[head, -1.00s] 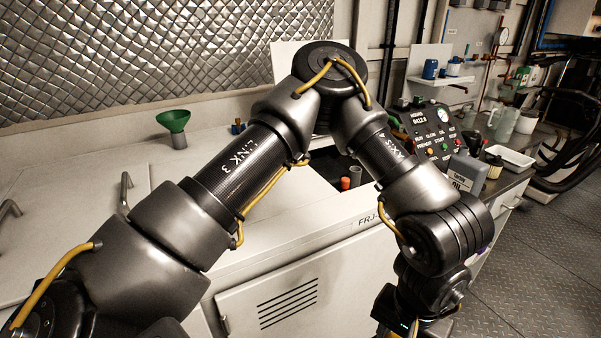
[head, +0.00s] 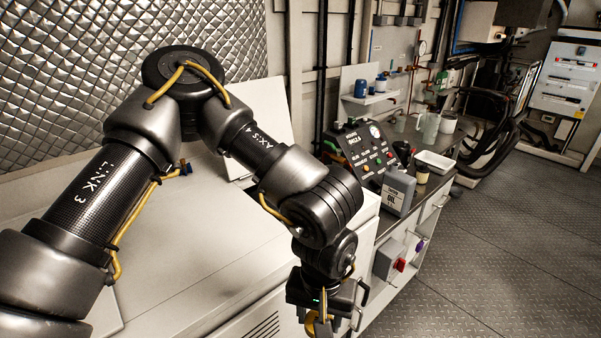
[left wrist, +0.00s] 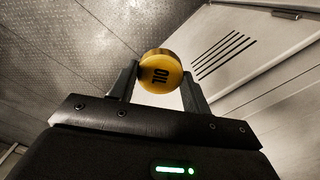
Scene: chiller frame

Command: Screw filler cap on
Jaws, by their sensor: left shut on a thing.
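A round yellow cap (left wrist: 160,72) marked OIL shows in the left wrist view, gripped between the two fingers of my left gripper (left wrist: 160,84). Its flat marked face is toward the camera. In the head view my left gripper (head: 322,322) hangs low at the bottom edge, in front of the white cabinet, and the cap there is hard to make out. The filler opening is not visible now; my left arm covers much of the cabinet top. My right gripper is in neither view.
The white cabinet (head: 165,270) lies under my left arm. To its right are a black control panel (head: 368,152), a grey oil jug (head: 398,190), a white tray (head: 434,162) and a small wall shelf (head: 372,98). The floor (head: 500,260) on the right is clear.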

